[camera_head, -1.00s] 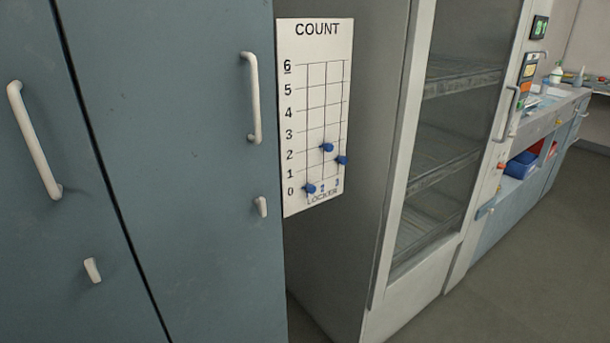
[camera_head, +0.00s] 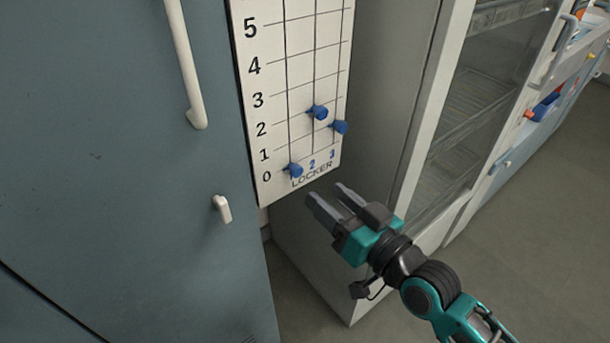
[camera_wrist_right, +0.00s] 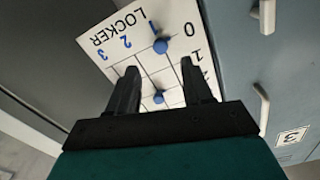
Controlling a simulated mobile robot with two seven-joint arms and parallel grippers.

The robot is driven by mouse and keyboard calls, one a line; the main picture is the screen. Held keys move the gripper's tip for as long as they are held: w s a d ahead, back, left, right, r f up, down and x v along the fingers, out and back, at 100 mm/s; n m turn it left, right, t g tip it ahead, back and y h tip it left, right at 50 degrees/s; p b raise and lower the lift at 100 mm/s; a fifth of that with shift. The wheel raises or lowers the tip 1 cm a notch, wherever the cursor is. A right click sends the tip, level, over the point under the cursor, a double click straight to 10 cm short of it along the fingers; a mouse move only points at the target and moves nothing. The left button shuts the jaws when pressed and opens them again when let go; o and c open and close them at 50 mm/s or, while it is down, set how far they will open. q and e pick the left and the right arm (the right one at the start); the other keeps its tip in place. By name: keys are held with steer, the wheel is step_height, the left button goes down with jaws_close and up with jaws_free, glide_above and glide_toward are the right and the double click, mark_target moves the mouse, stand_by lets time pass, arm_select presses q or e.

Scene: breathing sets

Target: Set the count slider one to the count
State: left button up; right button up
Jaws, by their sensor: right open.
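The white count board (camera_head: 268,100) has three vertical tracks beside a number scale, with LOCKER printed at its foot. The blue knob of slider one (camera_head: 294,170) sits at the bottom of its track, level with 0. The slider two knob (camera_head: 320,112) is near 2 and the slider three knob (camera_head: 340,127) is near 1. My right gripper (camera_head: 328,193) is open and empty, below and to the right of the slider one knob. In the right wrist view that knob (camera_wrist_right: 160,46) appears just beyond the open fingertips (camera_wrist_right: 160,65). My left gripper is out of view.
A blue-grey locker door (camera_head: 120,170) with a long white handle (camera_head: 187,65) and a small knob (camera_head: 222,209) stands left of the board. A glass-fronted cabinet (camera_head: 470,110) is at the right. The floor (camera_head: 530,220) at the right is clear.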

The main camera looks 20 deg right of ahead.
mark_target(299, 173)
steer(key=shift+x, duration=3.5)
jaws_close()
